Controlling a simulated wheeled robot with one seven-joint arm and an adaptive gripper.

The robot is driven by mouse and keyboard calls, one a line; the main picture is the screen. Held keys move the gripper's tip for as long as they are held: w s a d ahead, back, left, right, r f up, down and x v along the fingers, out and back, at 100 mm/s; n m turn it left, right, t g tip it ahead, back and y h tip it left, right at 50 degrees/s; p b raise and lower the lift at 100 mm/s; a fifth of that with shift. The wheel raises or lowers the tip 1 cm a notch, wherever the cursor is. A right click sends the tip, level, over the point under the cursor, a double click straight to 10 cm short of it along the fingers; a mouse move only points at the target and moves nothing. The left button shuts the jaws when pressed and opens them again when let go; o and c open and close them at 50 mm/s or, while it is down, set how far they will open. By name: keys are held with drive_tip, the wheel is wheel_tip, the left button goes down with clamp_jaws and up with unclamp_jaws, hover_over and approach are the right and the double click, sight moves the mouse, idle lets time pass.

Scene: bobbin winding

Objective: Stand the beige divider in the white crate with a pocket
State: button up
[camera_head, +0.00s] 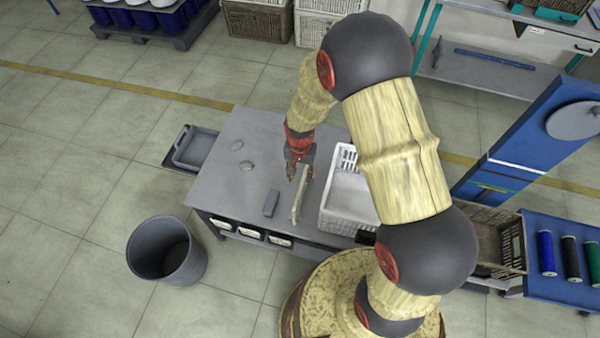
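The beige divider (300,200) is a thin, pale panel at the front middle of the grey table, just left of the white crate (327,226). It seems to stand on its long edge, running from my gripper towards the table's front edge. The crate has slotted walls and is partly hidden behind my arm; the part of its inside that shows looks empty, and no pocket can be made out. My gripper (298,174) points down at the far end of the divider. Its fingers are small and dark here, and I cannot tell whether they grip the panel.
A grey block (271,203) lies left of the divider. A dark bin (165,250) stands on the floor at left. A blue machine (530,145) and spools (570,257) are at right.

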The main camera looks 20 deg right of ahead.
sight(300, 188)
drive_tip(key=shift+s+f, duration=0.15)
drive_tip(key=shift+f, duration=0.45)
drive_tip(key=shift+f+b, duration=3)
drive_tip(key=shift+f, duration=1.35)
drive_tip(key=c, duration=0.4)
clamp_jaws()
drive_tip(key=shift+r, duration=0.15)
drive_tip(key=shift+r+p, duration=2.95)
drive_tip(key=shift+r, duration=0.95)
